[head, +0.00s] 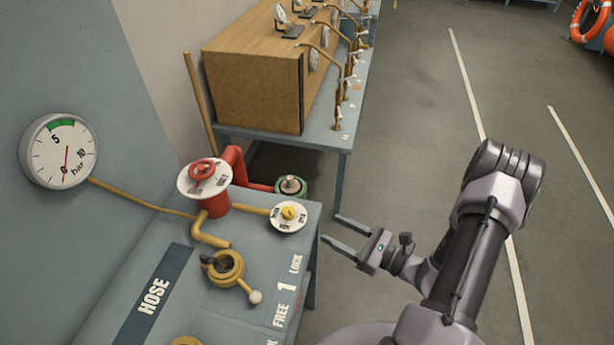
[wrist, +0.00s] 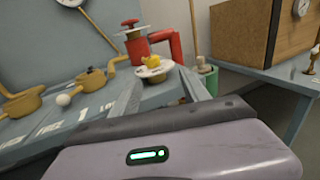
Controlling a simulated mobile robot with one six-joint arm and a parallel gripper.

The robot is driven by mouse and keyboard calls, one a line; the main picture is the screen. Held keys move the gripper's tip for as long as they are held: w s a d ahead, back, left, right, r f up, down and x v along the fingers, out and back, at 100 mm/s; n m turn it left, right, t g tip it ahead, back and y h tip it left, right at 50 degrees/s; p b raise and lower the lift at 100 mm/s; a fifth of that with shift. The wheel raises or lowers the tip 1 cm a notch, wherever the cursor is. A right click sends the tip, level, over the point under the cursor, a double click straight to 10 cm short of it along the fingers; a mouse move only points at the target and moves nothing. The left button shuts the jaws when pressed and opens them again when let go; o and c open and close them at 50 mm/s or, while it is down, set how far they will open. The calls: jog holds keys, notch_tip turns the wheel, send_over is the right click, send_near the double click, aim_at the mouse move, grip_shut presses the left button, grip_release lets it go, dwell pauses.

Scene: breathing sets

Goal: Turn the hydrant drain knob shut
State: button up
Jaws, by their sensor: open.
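The drain knob is a small yellow knob (head: 288,213) on a round white dial plate (head: 291,226), at the right edge of the grey bench. A brass pipe joins it to the red hydrant (head: 215,207). In the wrist view the yellow knob (wrist: 150,60) shows just beyond the fingertips, roughly between them. My gripper (head: 331,228) is open and empty, off the bench edge to the right of the knob. A clear gap separates the fingertips from the dial. The fingers also show in the wrist view (wrist: 158,80). The dial lettering is too small to read.
A red handwheel (head: 202,170) tops the hydrant. A brass hose valve with a lever (head: 227,268) lies nearer on the bench. A pressure gauge (head: 60,151) hangs on the wall. A wooden cabinet (head: 255,80) stands on a table behind. Floor at right is clear.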

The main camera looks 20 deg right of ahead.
jog(key=b, duration=0.1)
send_near(283, 210)
jog(key=x, duration=0.4)
jog(key=b+x, duration=0.1)
jog(key=x, duration=0.2)
jog(key=b+x, duration=0.1)
jog(key=x, duration=0.3)
jog(key=shift+w+f, duration=0.4)
grip_shut()
